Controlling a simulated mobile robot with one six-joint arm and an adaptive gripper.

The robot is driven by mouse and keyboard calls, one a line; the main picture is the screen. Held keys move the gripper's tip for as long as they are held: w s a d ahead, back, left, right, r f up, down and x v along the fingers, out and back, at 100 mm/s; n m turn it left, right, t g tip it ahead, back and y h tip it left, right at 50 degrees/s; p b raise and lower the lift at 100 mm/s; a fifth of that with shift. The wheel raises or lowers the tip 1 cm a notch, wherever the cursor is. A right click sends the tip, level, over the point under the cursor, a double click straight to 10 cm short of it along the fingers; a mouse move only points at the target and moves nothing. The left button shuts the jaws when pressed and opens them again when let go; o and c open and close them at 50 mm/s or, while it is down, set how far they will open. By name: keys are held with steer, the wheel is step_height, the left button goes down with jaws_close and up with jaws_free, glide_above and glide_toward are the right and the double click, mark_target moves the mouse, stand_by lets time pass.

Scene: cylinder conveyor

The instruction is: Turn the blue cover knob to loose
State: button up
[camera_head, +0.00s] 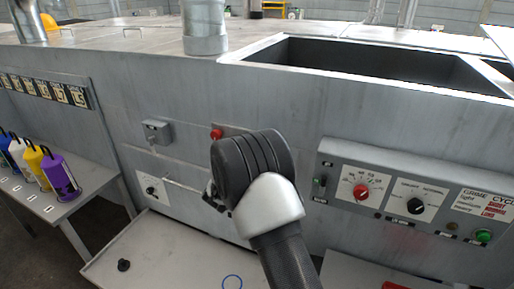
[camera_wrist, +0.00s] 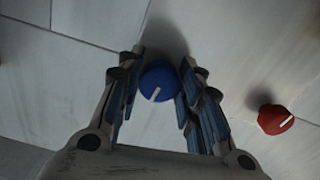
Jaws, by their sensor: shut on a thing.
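The blue cover knob (camera_wrist: 158,80) sits on a pale grey metal surface in the wrist view. It is round with a white pointer line aimed toward the lower left. My gripper (camera_wrist: 160,70) is shut on it, with one blue-padded finger on each side. In the camera_head view, part of my gripper (camera_head: 213,197) shows beside the machine front, and my arm hides the blue knob.
A red knob (camera_wrist: 275,119) is to the right in the wrist view; a red knob also shows on the machine front (camera_head: 216,134). A control panel (camera_head: 330,150) with knobs is on the right. Colored bottles (camera_head: 60,175) stand on a side table at left. An open basin (camera_head: 370,65) is on top.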

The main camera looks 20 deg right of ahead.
stand_by(0.3)
steer(key=o, duration=1.1)
steer(key=shift+c, duration=0.2)
steer(key=shift+a, duration=0.1)
steer(key=v, duration=1.2)
steer(key=shift+r, duration=0.1)
